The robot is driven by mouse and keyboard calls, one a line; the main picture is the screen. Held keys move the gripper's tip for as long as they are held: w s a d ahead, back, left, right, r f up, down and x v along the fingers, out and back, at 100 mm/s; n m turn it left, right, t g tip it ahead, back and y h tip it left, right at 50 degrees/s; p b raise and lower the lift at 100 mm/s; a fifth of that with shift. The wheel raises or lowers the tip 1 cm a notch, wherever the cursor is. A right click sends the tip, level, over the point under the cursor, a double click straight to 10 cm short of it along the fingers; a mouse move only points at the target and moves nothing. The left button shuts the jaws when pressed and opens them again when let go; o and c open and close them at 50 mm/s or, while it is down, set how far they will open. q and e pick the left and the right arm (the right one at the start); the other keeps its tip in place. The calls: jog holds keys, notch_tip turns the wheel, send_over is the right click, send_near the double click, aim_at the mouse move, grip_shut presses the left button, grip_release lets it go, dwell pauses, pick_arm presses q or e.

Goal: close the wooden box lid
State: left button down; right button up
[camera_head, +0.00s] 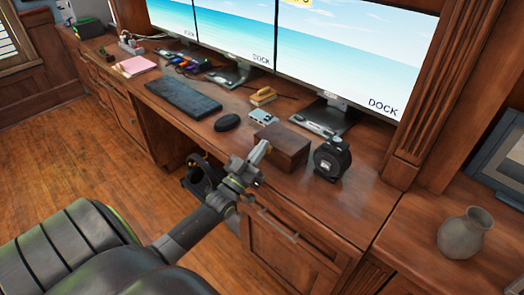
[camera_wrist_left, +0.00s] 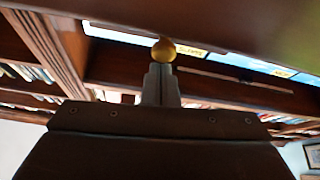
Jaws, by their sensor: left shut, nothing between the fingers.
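The brown wooden box (camera_head: 288,143) stands on the desk, in front of the right monitor. Its top looks flat and level in the head view, but I cannot make out a lid seam or gap. My left gripper (camera_head: 260,152) is at the box's left front side, with its fingers shut and empty; I cannot tell whether they touch the box. In the left wrist view, the shut fingers (camera_wrist_left: 161,84) point up toward a blurred brown surface (camera_wrist_left: 180,18) that I cannot identify. My right gripper is not in view.
A black tape measure (camera_head: 332,158) stands right of the box. A mouse (camera_head: 227,122), a keyboard (camera_head: 183,98) and a small grey device (camera_head: 263,116) lie to the left. A clay vase (camera_head: 465,233) stands at the right. A black chair (camera_head: 75,245) fills the lower left.

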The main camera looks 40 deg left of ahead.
pick_arm(q)
jog(key=shift+s+f, duration=0.1)
jog(key=shift+f, duration=0.25)
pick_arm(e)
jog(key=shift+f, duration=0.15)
pick_arm(q)
jog(key=shift+f, duration=0.1)
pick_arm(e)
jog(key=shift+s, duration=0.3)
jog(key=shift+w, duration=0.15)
